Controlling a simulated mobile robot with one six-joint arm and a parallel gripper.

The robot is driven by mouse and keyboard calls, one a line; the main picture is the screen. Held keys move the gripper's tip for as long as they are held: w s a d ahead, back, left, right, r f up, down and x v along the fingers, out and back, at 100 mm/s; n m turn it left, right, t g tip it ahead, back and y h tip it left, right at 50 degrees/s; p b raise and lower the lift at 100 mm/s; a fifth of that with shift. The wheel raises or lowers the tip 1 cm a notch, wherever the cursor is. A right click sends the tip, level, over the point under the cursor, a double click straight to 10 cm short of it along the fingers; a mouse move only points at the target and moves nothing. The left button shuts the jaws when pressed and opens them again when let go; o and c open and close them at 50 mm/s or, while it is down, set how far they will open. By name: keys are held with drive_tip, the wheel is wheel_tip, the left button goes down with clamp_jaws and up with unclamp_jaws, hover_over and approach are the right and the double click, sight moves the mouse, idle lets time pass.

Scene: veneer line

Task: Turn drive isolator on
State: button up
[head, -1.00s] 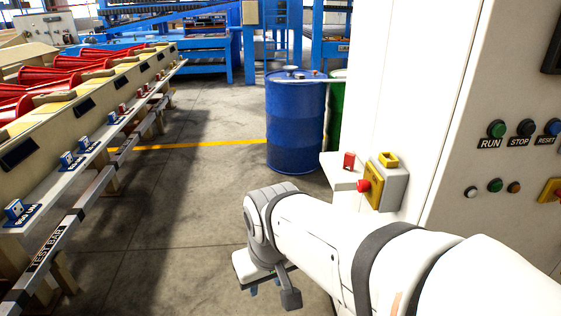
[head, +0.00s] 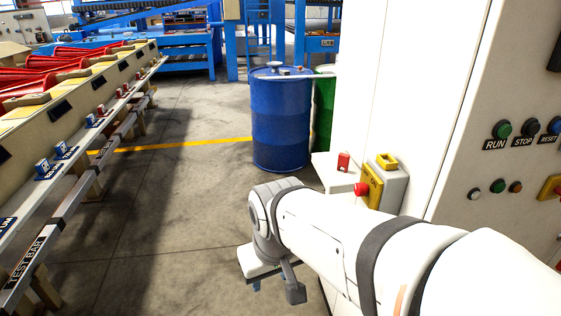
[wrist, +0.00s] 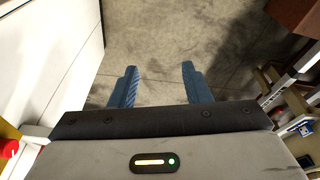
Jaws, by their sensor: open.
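A grey box with a yellow face and a red knob (head: 385,186) is mounted on the side of the white cabinet; it looks like the drive isolator. Lettering on its face is too small to read surely. A red knob (wrist: 8,148) on yellow also shows at the left edge of the wrist view. My gripper (wrist: 160,84) is open and empty, with its two blue fingers apart over bare floor. In the head view, my gripper hangs low, left of and below the box, touching nothing visible.
A small red item (head: 344,162) sits on a white ledge (head: 335,178) beside the box. The cabinet front (head: 505,80) carries RUN, STOP and RESET buttons. A blue drum (head: 281,125) stands behind. A bench with a test bar (head: 30,255) runs along the left. The floor between is clear.

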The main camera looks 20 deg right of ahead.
drive_tip(key=shift+o, duration=0.7)
drive_tip(key=shift+d+r, duration=0.15)
drive_tip(key=shift+d, duration=0.1)
drive_tip(key=shift+o, duration=0.2)
drive_tip(key=w+d+n+g+h+p, duration=0.2)
drive_tip(key=d+n+g+h+p, duration=0.2)
drive_tip(key=d, duration=0.3)
drive_tip(key=shift+d+r+g+p, duration=0.4)
drive_tip(key=shift+g+p, duration=0.2)
drive_tip(key=shift+p, duration=0.1)
drive_tip(key=n+g+h+p, duration=0.2)
drive_tip(key=n+h+p, duration=0.8)
drive_tip(key=n+h, duration=0.3)
approach(356, 189)
drive_tip(key=d, duration=0.2)
drive_tip(key=x, duration=0.2)
drive_tip(key=p+x, duration=0.1)
drive_tip(key=x, duration=0.4)
drive_tip(key=shift+s+d+p, duration=0.1)
drive_tip(key=shift+s+p, duration=0.2)
drive_tip(key=shift+p, duration=0.1)
